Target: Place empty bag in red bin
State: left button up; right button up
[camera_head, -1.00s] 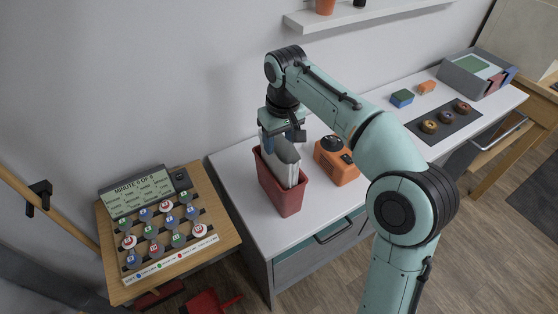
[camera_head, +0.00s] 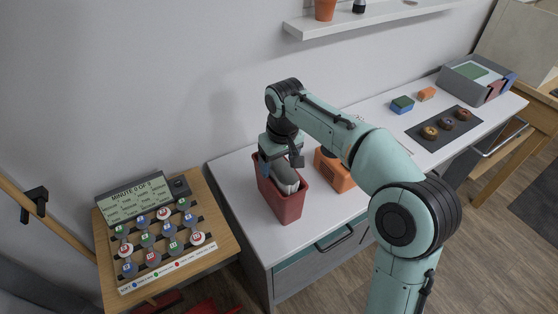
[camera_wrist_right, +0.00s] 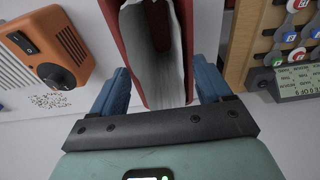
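The grey-white empty bag (camera_head: 286,178) stands upright inside the red bin (camera_head: 283,207), its top near the rim. The bin stands on the white counter. My right gripper (camera_head: 280,163) is low over the bin's mouth, at the top of the bag. In the right wrist view its two blue fingers (camera_wrist_right: 160,85) are wide apart, on either side of the bag (camera_wrist_right: 160,72). The bin's red wall (camera_wrist_right: 122,35) shows beside the bag. The gripper looks open; the bag's lower part is hidden in the bin. My left gripper is not in view.
An orange device (camera_head: 336,174) with a dark knob stands close to the right of the bin. A board with round tokens (camera_head: 158,240) is at the left. Donuts on a dark mat (camera_head: 447,129) and a grey tray (camera_head: 477,80) are further right on the counter.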

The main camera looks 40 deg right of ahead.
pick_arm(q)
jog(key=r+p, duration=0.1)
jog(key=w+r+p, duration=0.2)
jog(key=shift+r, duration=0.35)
pick_arm(e)
notch_tip(320, 180, up, 12)
jog(key=s, duration=0.1)
jog(key=shift+s+r, duration=0.2)
jog(key=shift+a, duration=0.1)
